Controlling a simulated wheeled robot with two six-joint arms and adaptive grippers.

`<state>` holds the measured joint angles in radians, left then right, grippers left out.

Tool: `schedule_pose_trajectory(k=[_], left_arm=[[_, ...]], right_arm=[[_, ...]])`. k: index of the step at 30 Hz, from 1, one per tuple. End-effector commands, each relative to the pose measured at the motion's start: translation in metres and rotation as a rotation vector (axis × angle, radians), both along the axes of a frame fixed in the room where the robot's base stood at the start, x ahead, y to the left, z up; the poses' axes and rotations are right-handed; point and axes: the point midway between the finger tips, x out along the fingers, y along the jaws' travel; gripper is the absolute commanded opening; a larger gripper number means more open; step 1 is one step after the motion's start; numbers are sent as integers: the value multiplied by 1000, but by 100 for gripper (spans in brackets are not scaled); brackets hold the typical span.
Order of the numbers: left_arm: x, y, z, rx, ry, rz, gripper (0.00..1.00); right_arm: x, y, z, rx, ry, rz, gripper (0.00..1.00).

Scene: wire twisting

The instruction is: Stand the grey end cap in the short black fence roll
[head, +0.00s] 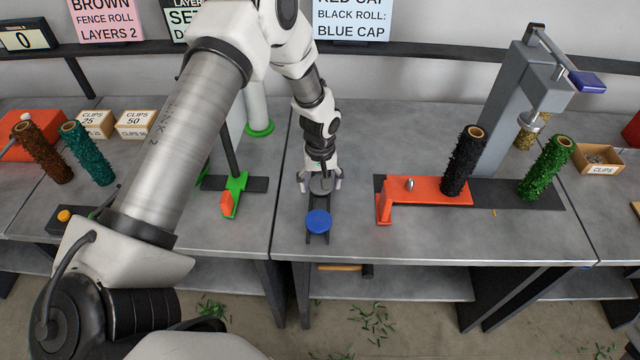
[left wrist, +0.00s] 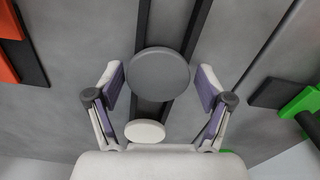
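The grey end cap (head: 320,186) is a flat disc on a narrow black rail on the table, behind the blue cap (head: 318,221). In the left wrist view the grey cap (left wrist: 158,74) lies between my open fingers, with a small gap on each side. My left gripper (head: 320,181) is open, low over the rail; it also shows in the left wrist view (left wrist: 160,85). The black fence roll (head: 462,162) stands slightly tilted on an orange plate, its open top showing a tan rim. My right gripper is not in view.
A white cap (left wrist: 145,131) is on the rail in the left wrist view. A green roll (head: 547,168) and a grey press (head: 508,110) stand near the black roll. A green stand (head: 236,186) is left of the rail. The table between rail and orange plate (head: 425,190) is clear.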

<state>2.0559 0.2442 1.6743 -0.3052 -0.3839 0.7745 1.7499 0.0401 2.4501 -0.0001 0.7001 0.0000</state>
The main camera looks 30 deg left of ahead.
Motion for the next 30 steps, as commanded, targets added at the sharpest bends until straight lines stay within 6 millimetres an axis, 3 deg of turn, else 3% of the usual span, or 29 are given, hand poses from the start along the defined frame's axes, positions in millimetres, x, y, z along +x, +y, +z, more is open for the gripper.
schedule_pose_trajectory(k=[1, 2, 15, 24, 30], left_arm=[[0, 0, 0, 0, 0, 0, 49], [0, 0, 0, 0, 0, 0, 38], [0, 0, 2, 0, 0, 0, 38], [0, 0, 34, -2, -1, 2, 38], [-22, -37, 37, 2, 3, -5, 38]], right_arm=[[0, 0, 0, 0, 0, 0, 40], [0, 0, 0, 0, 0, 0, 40], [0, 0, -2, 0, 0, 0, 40], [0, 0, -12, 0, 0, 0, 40], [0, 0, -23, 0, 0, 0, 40]])
